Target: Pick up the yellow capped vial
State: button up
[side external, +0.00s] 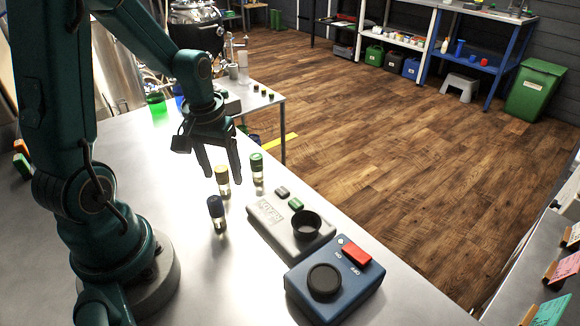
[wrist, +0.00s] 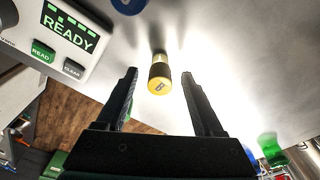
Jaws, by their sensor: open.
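The yellow capped vial (side external: 222,181) stands upright on the pale bench, partly behind my gripper's fingers in the side view. In the wrist view its yellow cap (wrist: 159,84) shows a dark mark, and it lies in the gap between the fingertips, nearer the picture's top. My gripper (side external: 223,176) points down over the vial with its fingers apart. In the wrist view my gripper (wrist: 159,74) is open and its fingers do not touch the vial.
A green capped vial (side external: 257,168) stands to the right, and a dark blue capped vial (side external: 217,213) stands nearer the camera. A grey reader (side external: 277,225) and a blue device (side external: 345,286) sit toward the bench's front right. A green-filled vessel (side external: 156,103) stands at the back.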

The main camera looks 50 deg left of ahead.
aim_at(224, 180)
jog(key=shift+w+a+f, duration=0.1)
jog(key=shift+w+f, duration=0.05)
jog(key=shift+f, duration=1.35)
grip_shut()
jog(key=shift+r, duration=0.15)
notch_tip(224, 180, up, 10)
jog(key=shift+f, duration=0.1)
